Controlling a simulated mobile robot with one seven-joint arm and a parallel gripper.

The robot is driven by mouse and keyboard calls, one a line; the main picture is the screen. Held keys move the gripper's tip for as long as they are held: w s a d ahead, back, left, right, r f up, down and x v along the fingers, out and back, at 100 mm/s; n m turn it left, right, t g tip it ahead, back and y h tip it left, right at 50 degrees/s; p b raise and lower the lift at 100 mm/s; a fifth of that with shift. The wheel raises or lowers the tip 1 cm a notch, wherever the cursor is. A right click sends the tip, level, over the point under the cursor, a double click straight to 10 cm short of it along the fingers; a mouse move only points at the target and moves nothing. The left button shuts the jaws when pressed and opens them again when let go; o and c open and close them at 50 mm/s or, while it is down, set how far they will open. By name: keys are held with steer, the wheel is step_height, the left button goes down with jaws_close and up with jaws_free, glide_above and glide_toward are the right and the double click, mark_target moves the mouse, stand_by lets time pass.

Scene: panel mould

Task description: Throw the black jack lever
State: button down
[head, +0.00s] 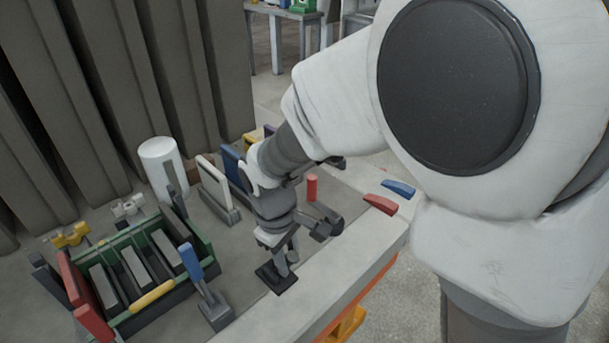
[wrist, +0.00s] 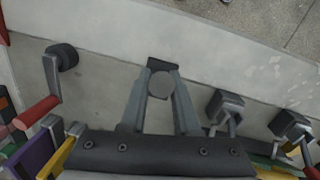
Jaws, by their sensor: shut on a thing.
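In the head view my gripper (head: 288,250) points down at the bench, close to its front edge. It is shut on the black jack lever, whose dark base (head: 276,279) shows on the bench below the fingers. The fingers and wrist hide most of the lever. In the wrist view my gripper (wrist: 161,80) has its two grey fingers on either side of a grey round piece, with a dark piece (wrist: 164,64) at the tips. How far the lever is tilted cannot be told.
A crank with a red handle (head: 312,188) stands close beside my wrist. A blue lever (head: 191,262) and a green-framed mould (head: 203,258) are to the left. A white cylinder (head: 161,163) stands behind. Red (head: 380,204) and blue (head: 398,188) wedges lie right.

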steer(key=h+p, duration=0.1)
steer(key=p, duration=0.1)
steer(key=w+a+r+g+h+p, duration=0.1)
steer(key=p, duration=0.1)
steer(key=shift+w+a+r+g+p, duration=0.2)
steer(key=shift+a+g+p, duration=0.1)
steer(key=shift+p, duration=0.1)
steer(key=w+a+g+h+p, duration=0.1)
steer(key=h+p, duration=0.1)
steer(key=p, duration=0.1)
steer(key=shift+w+a+g+p, duration=0.3)
steer(key=shift+a+g+p, duration=0.05)
steer(key=shift+a+g, duration=0.05)
steer(key=shift+w+a+f+n+g+h+p, duration=0.1)
steer(key=shift+w+a+f+g+h+p, duration=0.15)
steer(key=shift+w+a+g+h, duration=0.4)
steer(key=shift+w+a+f+n+g+h+p, duration=0.1)
steer(key=shift+w+a+f+g+h+p, duration=0.1)
steer(key=shift+w+a+f+g+h, duration=0.55)
steer(key=shift+w+a+r+n+g+h+p, duration=0.15)
steer(key=shift+a+g+h, duration=0.35)
steer(key=shift+h, duration=0.5)
steer(key=c, duration=0.6)
jaws_free()
steer(key=shift+a, duration=0.1)
steer(key=shift+c, duration=0.2)
